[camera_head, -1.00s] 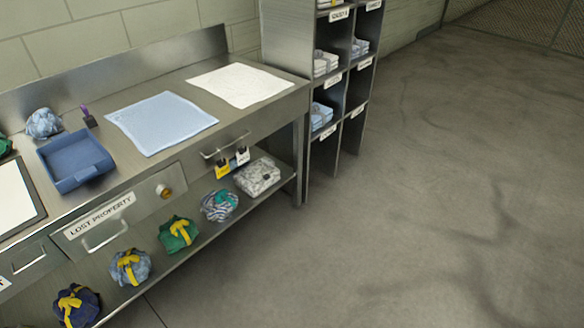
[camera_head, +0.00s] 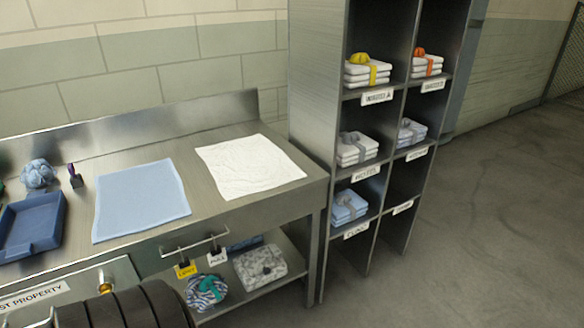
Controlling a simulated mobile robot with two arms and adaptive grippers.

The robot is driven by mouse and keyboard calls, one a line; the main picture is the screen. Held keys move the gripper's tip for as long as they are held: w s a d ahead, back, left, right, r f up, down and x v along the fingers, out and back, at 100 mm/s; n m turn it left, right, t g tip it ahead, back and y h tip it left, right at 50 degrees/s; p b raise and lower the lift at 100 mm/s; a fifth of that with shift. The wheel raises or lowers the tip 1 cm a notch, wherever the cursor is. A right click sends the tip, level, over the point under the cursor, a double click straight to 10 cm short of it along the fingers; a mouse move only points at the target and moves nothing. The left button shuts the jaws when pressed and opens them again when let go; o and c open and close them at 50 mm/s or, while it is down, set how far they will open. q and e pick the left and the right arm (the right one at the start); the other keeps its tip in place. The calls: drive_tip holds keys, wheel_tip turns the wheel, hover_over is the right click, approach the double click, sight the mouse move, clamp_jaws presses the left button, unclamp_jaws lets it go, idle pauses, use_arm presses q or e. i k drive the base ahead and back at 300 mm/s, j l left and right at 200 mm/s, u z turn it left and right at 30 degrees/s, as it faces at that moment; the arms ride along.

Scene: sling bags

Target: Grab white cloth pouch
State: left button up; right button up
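No thing in view is plainly a white cloth pouch. A white cloth (camera_head: 250,166) lies flat on the steel counter (camera_head: 225,212), near its right end. A white-and-grey patterned bundle (camera_head: 262,266) sits on the lower shelf under the counter. A bundle striped blue and white with a teal tie (camera_head: 207,291) sits to its left, its lower part near my arm. A dark ribbed part of my arm shows at the bottom left. Neither gripper's fingers are in view.
A light blue cloth (camera_head: 142,200) lies left of the white one. A blue tray (camera_head: 32,224) and a blue bundle (camera_head: 38,174) are farther left. A tall cubby rack (camera_head: 316,110) holds folded stacks. The floor at right is clear.

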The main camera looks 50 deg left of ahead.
sight(250, 283)
drive_tip(key=i+l+u, duration=0.1)
drive_tip(key=i+u, duration=0.25)
drive_tip(key=i, duration=0.15)
drive_tip(key=i+l+u, duration=0.3)
drive_tip(key=i, duration=0.15)
drive_tip(key=j, duration=0.1)
